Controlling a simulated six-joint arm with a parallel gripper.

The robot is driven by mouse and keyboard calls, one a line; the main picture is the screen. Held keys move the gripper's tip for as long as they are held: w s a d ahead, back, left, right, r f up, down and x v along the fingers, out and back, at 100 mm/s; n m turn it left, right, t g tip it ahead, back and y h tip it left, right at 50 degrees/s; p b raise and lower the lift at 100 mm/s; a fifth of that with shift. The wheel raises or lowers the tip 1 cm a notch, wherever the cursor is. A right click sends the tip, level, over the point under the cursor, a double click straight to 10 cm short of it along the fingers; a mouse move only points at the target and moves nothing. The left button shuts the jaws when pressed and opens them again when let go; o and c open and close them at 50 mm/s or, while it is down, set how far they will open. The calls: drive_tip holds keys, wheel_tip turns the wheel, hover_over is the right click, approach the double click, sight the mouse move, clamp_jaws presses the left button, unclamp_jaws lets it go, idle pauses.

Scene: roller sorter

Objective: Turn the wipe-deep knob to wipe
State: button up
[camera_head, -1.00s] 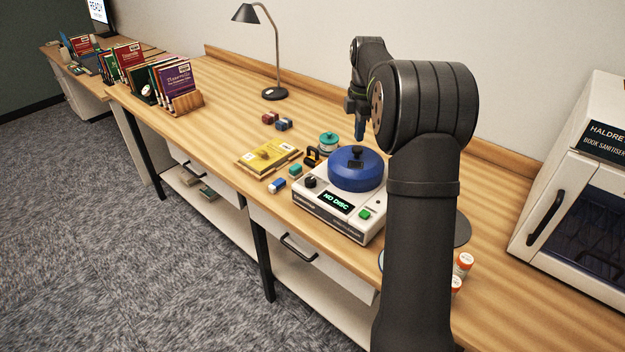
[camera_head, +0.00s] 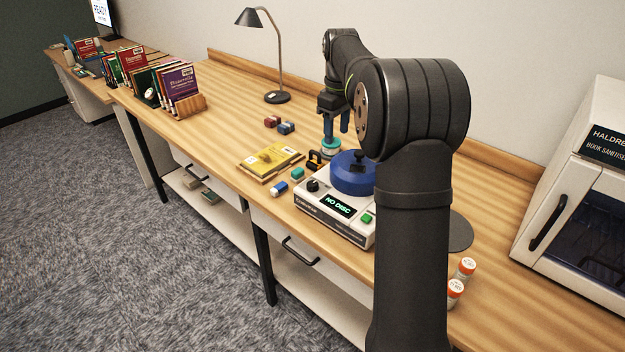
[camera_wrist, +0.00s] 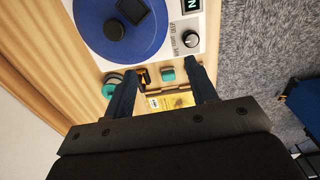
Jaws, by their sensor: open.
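The wipe-deep knob (camera_head: 312,186) is a dark round knob at the left corner of the white disc machine (camera_head: 352,238). In the wrist view the knob (camera_wrist: 190,39) has a pale pointer mark, with "WIPE" and "DEEP" lettering beside it. The machine has a blue round lid (camera_head: 352,182) and a green-lit display (camera_head: 338,205) reading "NO DISC". My gripper (camera_head: 336,134) is open and empty, above the desk behind the machine, near the teal round container. In the wrist view its fingers (camera_wrist: 162,78) are spread, apart from the knob.
A teal round container (camera_head: 331,147), a black-and-yellow item (camera_head: 315,160), a teal block (camera_head: 297,173) and a blue-white block (camera_head: 279,188) lie near the machine. A yellow book (camera_head: 270,158) lies to the left. A lamp (camera_head: 277,97) stands behind.

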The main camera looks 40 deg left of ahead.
sight(313, 183)
drive_tip(key=s+a+r+m, duration=0.3)
drive_tip(key=s+m, duration=0.3)
drive_tip(key=m, duration=0.4)
wheel_tip(313, 183, down, 18)
drive_tip(key=shift+d+r, duration=0.1)
drive_tip(key=shift+r, duration=0.05)
drive_tip(key=c, duration=1)
